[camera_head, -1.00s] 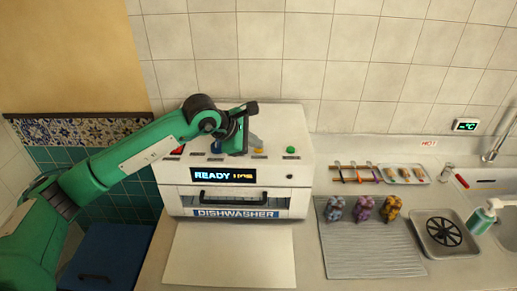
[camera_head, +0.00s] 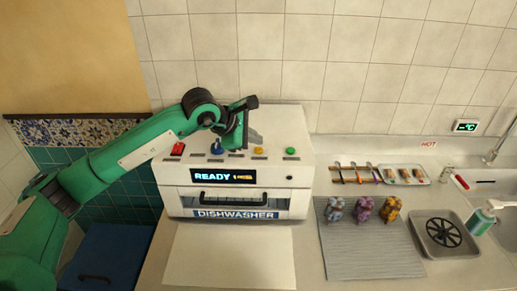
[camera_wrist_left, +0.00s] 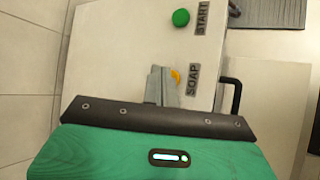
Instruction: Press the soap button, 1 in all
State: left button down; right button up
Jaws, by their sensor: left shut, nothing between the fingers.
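The soap button is a yellow button (camera_head: 259,151) on the sloped top of the white dishwasher (camera_head: 300,125). In the left wrist view the yellow button (camera_wrist_left: 176,76) lies beside the SOAP label, partly hidden behind my grey fingers. My left gripper (camera_head: 251,138) is shut and empty, with its tips just left of and behind the button in the head view. In the wrist view its fingertips (camera_wrist_left: 163,74) overlap the button's left edge; I cannot tell whether they touch. My right gripper is not in view.
A green button (camera_head: 292,151), labelled START, is right of the yellow one. A red button (camera_head: 178,148) and a blue button (camera_head: 216,147) are to the left. The display (camera_head: 224,176) reads READY. Three small figures (camera_head: 363,209) stand on a grey mat (camera_head: 370,258).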

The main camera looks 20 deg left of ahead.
aim_at(255, 150)
pick_arm(q)
jog(key=shift+r+p, duration=0.75)
jog(key=shift+r, duration=1.75)
